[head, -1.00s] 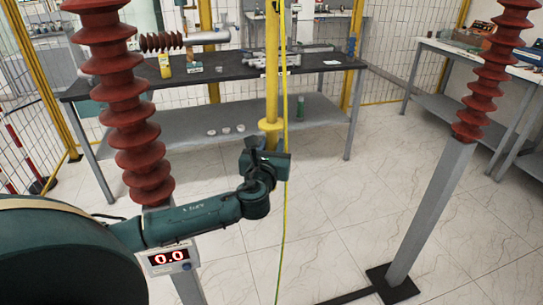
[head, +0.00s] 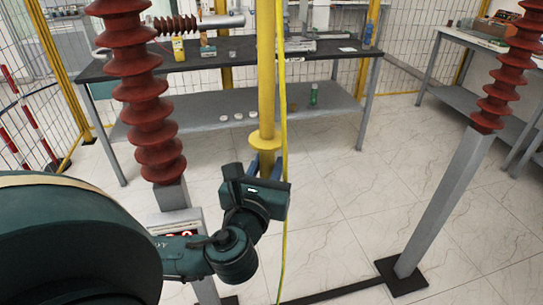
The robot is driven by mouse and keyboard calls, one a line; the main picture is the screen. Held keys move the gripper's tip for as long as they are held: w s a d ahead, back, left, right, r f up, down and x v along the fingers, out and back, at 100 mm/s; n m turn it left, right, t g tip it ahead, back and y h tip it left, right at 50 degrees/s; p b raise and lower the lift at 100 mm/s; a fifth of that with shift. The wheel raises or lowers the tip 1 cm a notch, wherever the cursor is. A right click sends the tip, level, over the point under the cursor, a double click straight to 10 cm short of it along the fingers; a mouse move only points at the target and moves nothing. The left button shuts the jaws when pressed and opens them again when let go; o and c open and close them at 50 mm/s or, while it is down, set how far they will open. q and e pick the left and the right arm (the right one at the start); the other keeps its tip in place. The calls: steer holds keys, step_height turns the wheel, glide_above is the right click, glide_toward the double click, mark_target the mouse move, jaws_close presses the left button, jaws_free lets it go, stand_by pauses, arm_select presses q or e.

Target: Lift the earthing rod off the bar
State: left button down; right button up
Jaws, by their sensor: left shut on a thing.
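The earthing rod (head: 267,75) is a long yellow pole that stands upright in the middle of the head view, with a yellow disc-shaped collar (head: 265,141) low on it. A thin yellow-green cable (head: 283,110) hangs along its right side. My left gripper (head: 264,165) is shut on the rod just below the collar. Its dark body hides the rod's lower end. The rod's top and the bar are out of the picture. My right gripper is not in view.
Red ribbed insulators stand on grey posts at left (head: 140,90) and right (head: 497,90). Behind the rod is a dark-topped workbench (head: 330,50) with a lower shelf (head: 195,116) holding small items. A side table (head: 455,58) is at far right.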

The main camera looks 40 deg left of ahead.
mark_target(263, 151)
arm_select(q)
steer(key=shift+s+r+p, duration=0.15)
steer(key=shift+r+p, duration=0.45)
steer(key=shift+r, duration=0.2)
steer(key=shift+d+r+p, duration=0.1)
steer(key=shift+r+p, duration=0.65)
steer(key=shift+p, duration=0.05)
steer(key=shift+r+p, duration=0.7)
steer(key=shift+p, duration=0.1)
steer(key=shift+r+p, duration=0.5)
steer(key=shift+p, duration=0.1)
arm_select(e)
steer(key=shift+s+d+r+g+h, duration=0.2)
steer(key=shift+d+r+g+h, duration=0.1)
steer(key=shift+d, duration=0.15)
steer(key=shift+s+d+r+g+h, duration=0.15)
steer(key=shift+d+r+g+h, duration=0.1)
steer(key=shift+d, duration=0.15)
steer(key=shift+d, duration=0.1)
